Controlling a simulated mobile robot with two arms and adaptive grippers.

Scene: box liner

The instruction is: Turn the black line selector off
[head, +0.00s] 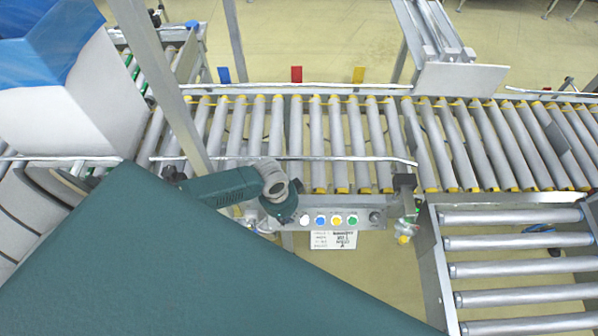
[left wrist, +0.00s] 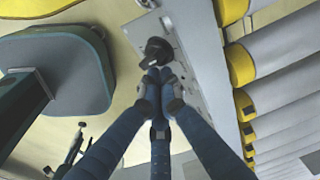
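The control panel (head: 328,217) sits under the front edge of the roller conveyor, with white, blue, yellow and green buttons. The black line selector (left wrist: 158,50) shows as a dark knob on the grey panel (left wrist: 192,62) in the left wrist view. In the head view it is hidden behind my arm and gripper. My left gripper (left wrist: 158,74) has its fingertips close together, right at the lower edge of the knob in the picture. I cannot tell whether they pinch it. In the head view my left gripper (head: 274,210) is at the panel's left end. My right gripper is not in view.
The roller conveyor (head: 333,140) runs behind the panel, with a side rail (head: 340,158) close above it. A metal post (head: 165,80) stands left of my arm. A white box with blue liner (head: 60,100) is at upper left. A second roller section (head: 515,270) lies to the right.

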